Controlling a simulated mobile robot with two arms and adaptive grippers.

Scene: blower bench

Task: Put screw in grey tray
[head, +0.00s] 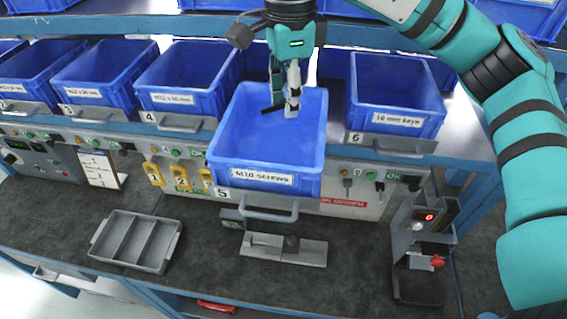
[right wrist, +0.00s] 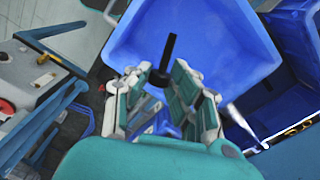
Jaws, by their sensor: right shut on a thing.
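My right gripper (head: 290,104) is inside the upper part of the blue bin labelled M10 screws (head: 262,177). It is shut on a dark screw (head: 270,109), which sticks out to the left of the fingertips. In the right wrist view the dark screw (right wrist: 169,48) shows beyond the fingers (right wrist: 163,78), against the blue bin wall (right wrist: 215,45). The grey tray (head: 164,252) lies on the bench at the lower left, with long compartments that look empty. My left gripper is out of view.
Blue bins stand in a row on both sides, such as the bin (head: 187,75) and the 16 mm keys bin (head: 396,95). A grey fixture (head: 285,248) lies on the bench right of the tray.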

